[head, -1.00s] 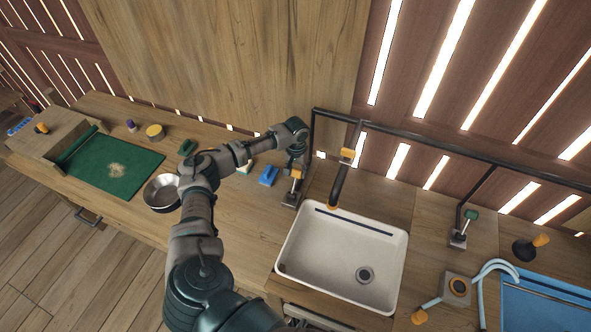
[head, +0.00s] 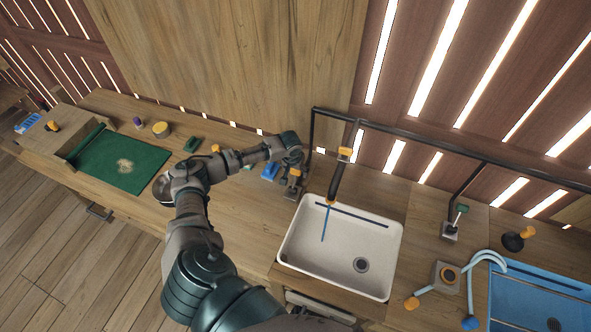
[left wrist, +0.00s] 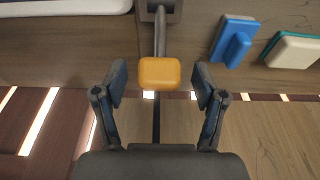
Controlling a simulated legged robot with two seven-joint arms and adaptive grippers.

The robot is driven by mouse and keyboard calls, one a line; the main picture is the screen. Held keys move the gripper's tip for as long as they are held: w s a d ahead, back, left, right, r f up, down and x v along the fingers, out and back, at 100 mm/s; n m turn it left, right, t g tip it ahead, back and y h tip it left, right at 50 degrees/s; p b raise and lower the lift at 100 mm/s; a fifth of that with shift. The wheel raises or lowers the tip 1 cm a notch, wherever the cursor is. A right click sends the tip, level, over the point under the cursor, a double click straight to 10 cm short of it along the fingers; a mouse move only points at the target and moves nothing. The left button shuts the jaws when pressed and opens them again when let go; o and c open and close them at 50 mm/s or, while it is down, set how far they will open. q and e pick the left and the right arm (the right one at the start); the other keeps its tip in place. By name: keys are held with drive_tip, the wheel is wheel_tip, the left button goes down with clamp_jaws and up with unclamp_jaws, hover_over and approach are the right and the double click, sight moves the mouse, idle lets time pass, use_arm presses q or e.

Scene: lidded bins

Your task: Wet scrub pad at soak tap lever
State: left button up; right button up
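The soak tap lever, with an orange knob (left wrist: 160,73), stands left of the sink; its knob also shows in the head view (head: 295,172). My left gripper (head: 293,168) is at the lever. In the left wrist view its fingers (left wrist: 160,88) are spread on both sides of the knob, with gaps, holding nothing. A thin blue water stream (head: 325,222) falls from the dark spout (head: 337,180) into the white sink (head: 300,262). A blue pad with a raised grip (left wrist: 232,42) and a cream-and-teal pad (left wrist: 293,49) lie nearby. I cannot tell which is the scrub pad. My right gripper is out of view.
A green mat (head: 105,165) lies at the left, with a yellow round item (head: 161,129) and a green block (head: 192,145) behind it. My left arm partly hides a metal bowl (head: 162,188).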

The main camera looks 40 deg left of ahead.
use_arm(q)
drive_tip(key=shift+a, duration=0.1)
drive_tip(key=shift+r, duration=0.55)
drive_tip(key=v, duration=1)
drive_tip(key=shift+s+r, duration=0.15)
drive_tip(key=shift+r, duration=0.15)
